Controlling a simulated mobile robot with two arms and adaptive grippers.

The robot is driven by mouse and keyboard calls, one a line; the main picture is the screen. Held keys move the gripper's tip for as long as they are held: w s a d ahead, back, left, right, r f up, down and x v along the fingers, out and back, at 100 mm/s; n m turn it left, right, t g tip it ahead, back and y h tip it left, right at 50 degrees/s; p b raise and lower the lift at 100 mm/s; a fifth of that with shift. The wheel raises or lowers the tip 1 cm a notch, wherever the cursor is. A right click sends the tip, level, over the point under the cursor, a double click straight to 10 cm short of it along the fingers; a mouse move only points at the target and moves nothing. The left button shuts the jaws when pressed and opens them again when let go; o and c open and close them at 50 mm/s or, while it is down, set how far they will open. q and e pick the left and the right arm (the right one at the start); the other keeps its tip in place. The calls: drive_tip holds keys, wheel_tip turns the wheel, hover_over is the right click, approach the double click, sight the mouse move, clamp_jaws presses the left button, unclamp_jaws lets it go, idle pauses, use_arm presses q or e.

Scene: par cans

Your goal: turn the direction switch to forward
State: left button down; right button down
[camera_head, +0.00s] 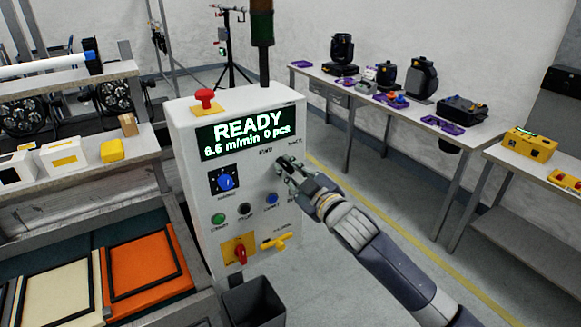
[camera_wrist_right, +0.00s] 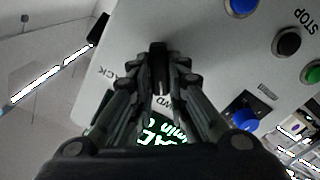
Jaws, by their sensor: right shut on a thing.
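The white control box (camera_head: 180,140) stands upright at centre left, with a lit display (camera_head: 247,133) reading READY. My right gripper (camera_head: 287,168) reaches its front panel from the right, below the display's right end. In the right wrist view, my right gripper (camera_wrist_right: 158,72) has its fingertips closed around the dark handle of the direction switch (camera_wrist_right: 158,50). The fingers hide most of the switch, so I cannot tell its exact setting. Labels ending in "WD" and "ACK" show partly beside the fingers. My left gripper is not in view.
Nearby on the panel are a blue knob (camera_head: 225,181), a green button (camera_head: 218,218), a black button (camera_head: 244,209), a blue button (camera_head: 271,198), a red rotary switch (camera_head: 240,252) and a yellow handle (camera_head: 275,241). A red mushroom button (camera_head: 205,95) sits on top. A bin (camera_head: 252,303) stands below.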

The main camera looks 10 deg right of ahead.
drive_tip(key=shift+n, duration=0.5)
drive_tip(key=c, duration=1.6)
unclamp_jaws()
drive_tip(key=shift+o, duration=0.2)
drive_tip(key=v, duration=1.2)
